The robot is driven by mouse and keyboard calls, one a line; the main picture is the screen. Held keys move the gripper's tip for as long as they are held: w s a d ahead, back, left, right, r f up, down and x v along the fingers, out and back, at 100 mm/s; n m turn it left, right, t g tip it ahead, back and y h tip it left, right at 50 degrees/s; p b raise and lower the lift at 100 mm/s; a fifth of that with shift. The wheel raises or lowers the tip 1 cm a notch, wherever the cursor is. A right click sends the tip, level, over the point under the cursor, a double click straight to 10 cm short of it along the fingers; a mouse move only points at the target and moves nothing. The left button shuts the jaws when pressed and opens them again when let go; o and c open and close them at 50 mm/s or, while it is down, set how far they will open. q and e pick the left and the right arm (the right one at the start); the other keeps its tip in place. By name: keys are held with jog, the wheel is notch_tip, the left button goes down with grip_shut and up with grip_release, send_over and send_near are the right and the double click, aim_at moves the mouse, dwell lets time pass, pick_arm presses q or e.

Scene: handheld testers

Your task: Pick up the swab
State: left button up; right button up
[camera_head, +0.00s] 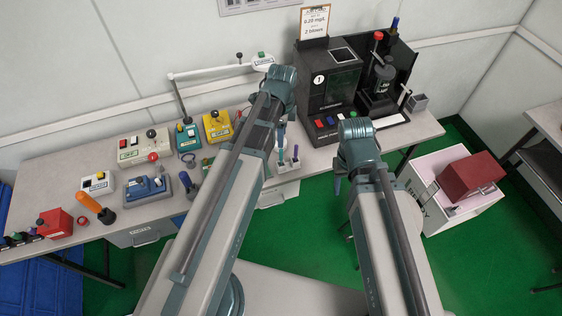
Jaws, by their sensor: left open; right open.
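I cannot clearly make out the swab. A small pale holder (287,166) with thin upright sticks stands at the table's front edge, partly behind my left arm, and the swab may be among them. My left gripper (282,132) appears to point down just above this holder, mostly hidden by its own arm; it is open. I cannot tell whether it touches a stick. My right gripper (338,187) hangs in front of the table edge, right of the holder, and is open with nothing visible in it.
A black machine (328,85) with coloured buttons and a dark press (382,80) stand behind my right arm. Testers, including a yellow one (217,126) and a blue one (146,189), crowd the table's left. A red box (470,177) sits on a white cabinet at right.

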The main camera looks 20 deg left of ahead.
aim_at(281, 150)
pick_arm(q)
notch_tip(281, 150, down, 6)
jog(key=b, duration=0.4)
jog(key=shift+r+b, duration=0.15)
jog(key=shift+b, duration=0.15)
jog(key=shift+r, duration=0.1)
jog(key=f+b, duration=0.5)
jog(key=shift+w+a+f, duration=0.2)
jog(key=shift+w, duration=0.15)
jog(key=shift+r, duration=0.1)
grip_shut()
